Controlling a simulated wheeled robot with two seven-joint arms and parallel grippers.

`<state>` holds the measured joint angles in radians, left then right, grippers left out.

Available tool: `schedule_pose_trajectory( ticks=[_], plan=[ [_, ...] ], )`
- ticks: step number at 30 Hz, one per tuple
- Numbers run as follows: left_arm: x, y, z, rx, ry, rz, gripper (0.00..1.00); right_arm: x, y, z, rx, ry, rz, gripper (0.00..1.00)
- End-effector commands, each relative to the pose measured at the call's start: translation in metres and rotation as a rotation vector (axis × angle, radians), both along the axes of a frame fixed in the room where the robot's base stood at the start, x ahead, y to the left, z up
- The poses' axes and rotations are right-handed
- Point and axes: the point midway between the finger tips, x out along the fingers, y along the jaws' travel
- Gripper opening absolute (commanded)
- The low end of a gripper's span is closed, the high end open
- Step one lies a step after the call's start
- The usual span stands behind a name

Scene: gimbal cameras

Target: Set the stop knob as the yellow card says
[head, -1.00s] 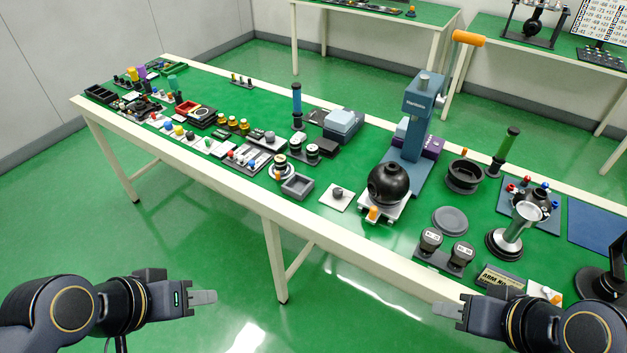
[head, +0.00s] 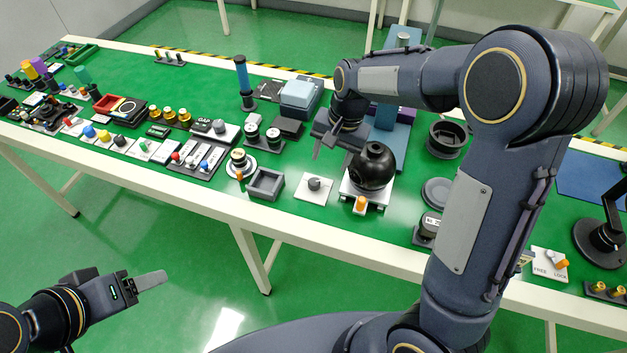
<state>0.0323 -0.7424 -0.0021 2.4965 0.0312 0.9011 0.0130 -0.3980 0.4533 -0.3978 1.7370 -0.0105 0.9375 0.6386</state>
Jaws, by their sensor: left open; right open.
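An orange-handled knob sits on a FREE/LOCK plate (head: 540,262) at the right. No readable label tells me which is the stop knob. The yellow card is mostly hidden behind my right arm; a pale sliver (head: 525,257) shows beside it. My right gripper (head: 331,152) is open and empty, above the table, up and slightly right of the dark knob, close to the ball. My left gripper (head: 150,281) is open and empty, off the table's front.
The black ball (head: 374,166) stands close to my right gripper. A grey tray (head: 266,184) and a round stacked device (head: 241,163) lie left of the dark knob. A blue-handled post (head: 242,75) stands behind. My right arm covers much of the right side.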

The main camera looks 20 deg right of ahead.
Motion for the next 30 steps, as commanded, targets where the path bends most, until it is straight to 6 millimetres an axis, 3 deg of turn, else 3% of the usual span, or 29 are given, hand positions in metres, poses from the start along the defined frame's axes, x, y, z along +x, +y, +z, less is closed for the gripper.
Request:
schedule_pose_trajectory(
  ticks=[1,3,9,24,30],
  plan=[
    [0.0,0.0,-0.003,0.0,0.0,0.0,0.6,0.013,0.009,-0.019,-0.044,0.024,-0.008,0.52],
    [0.0,0.0,-0.005,0.0,0.0,0.0,0.6,0.026,0.016,-0.035,-0.092,0.041,-0.028,0.52],
    [0.0,0.0,-0.006,0.0,0.0,0.0,0.6,0.045,0.028,-0.06,-0.167,0.056,-0.058,0.52],
    [0.0,0.0,-0.001,0.0,0.0,0.0,0.6,0.045,0.028,-0.128,-0.172,0.059,-0.06,0.52],
    [0.0,0.0,0.0,0.0,0.0,0.0,0.6,0.045,0.029,-0.138,-0.171,0.057,-0.06,0.52]
  ],
)
